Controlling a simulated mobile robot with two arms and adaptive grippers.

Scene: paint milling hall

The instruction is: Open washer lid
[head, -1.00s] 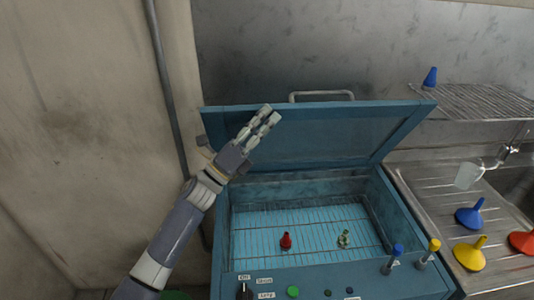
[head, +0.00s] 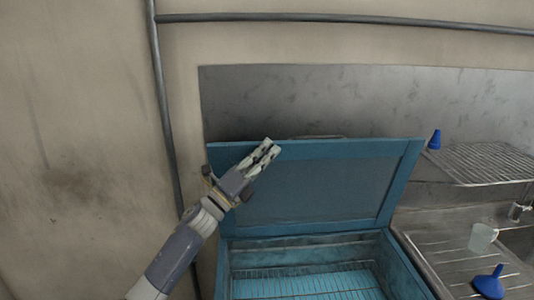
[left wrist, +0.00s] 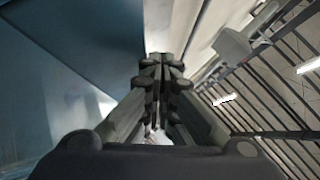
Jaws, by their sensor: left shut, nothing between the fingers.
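The washer is a blue box whose lid (head: 330,188) stands raised, its inner face toward me, hinged at the back of the tub. A thin strip of the lid's handle (head: 317,137) shows above its top edge. The tub (head: 408,268) is open, with a wire rack (head: 300,284) inside; its front is out of frame. My left gripper (head: 268,148) is shut and empty, in front of the lid's inner face near the upper left corner. I cannot tell whether it touches the lid. Its shut fingers show in the left wrist view (left wrist: 161,65). My right gripper is out of view.
To the right is a steel drainboard (head: 440,255) with a blue funnel (head: 489,282) and a translucent cup (head: 482,238). A wire shelf (head: 485,162) above it holds a blue funnel (head: 435,140). A pipe (head: 165,110) runs down the wall at the left.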

